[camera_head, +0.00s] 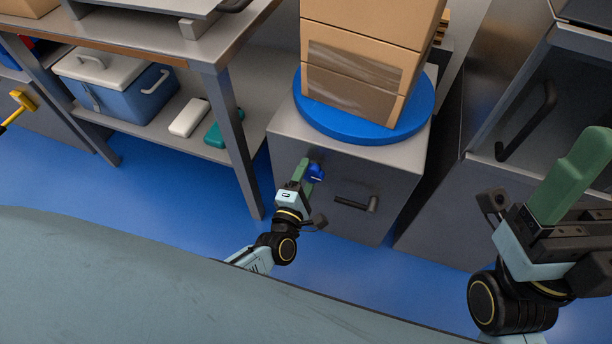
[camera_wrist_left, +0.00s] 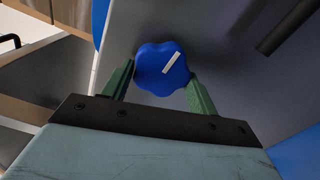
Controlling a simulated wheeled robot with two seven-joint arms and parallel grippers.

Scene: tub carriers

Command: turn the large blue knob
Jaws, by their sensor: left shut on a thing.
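The large blue knob (camera_head: 316,172) is on the front of a grey cabinet (camera_head: 285,148), left of its black handle. In the left wrist view the knob (camera_wrist_left: 162,68) has a lobed rim and a white line tilted up to the right. My left gripper (camera_head: 311,173) is shut on the knob, with one green finger on each side; it also shows in the left wrist view (camera_wrist_left: 158,88). My right gripper (camera_head: 575,175) is raised at the right, away from the knob. Its green fingers overlap in view, so its opening is unclear.
A blue round turntable (camera_head: 420,112) with stacked cardboard boxes (camera_head: 365,60) stands on the cabinet. The black handle (camera_head: 356,203) sticks out right of the knob. A workbench (camera_head: 150,38) with a blue cooler (camera_head: 125,95) on its shelf is at the left. Blue floor lies between.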

